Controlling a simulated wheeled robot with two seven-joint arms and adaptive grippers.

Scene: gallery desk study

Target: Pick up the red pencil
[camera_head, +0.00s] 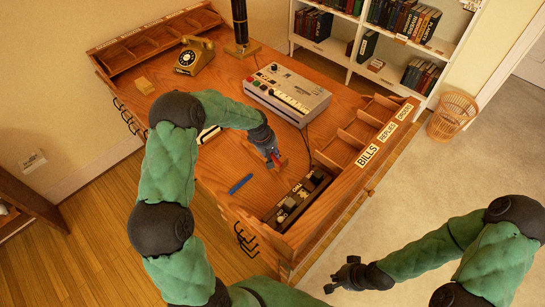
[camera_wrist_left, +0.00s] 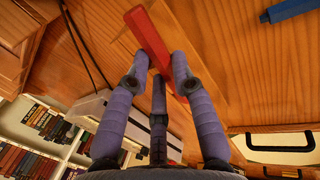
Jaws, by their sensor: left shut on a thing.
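The red pencil (camera_wrist_left: 149,38) is a short, thick red bar in the left wrist view, lying slantwise between the fingers of my left gripper (camera_wrist_left: 161,62). The gripper is shut on it. In the head view my left gripper (camera_head: 273,156) is low over the desk, with a small bit of red showing at its fingertips; most of the pencil is hidden there. I cannot tell whether the pencil touches the desk. My right gripper (camera_head: 345,275) is away from the desk, over the pale floor; its fingers are too dark and small to read.
A blue bar (camera_head: 240,184) lies on the wooden desk (camera_head: 222,95), near my left gripper. A compartment with dark items (camera_head: 297,197) and labelled slots (camera_head: 380,135) are to the right. A grey machine (camera_head: 287,94) and telephone (camera_head: 194,56) stand farther back.

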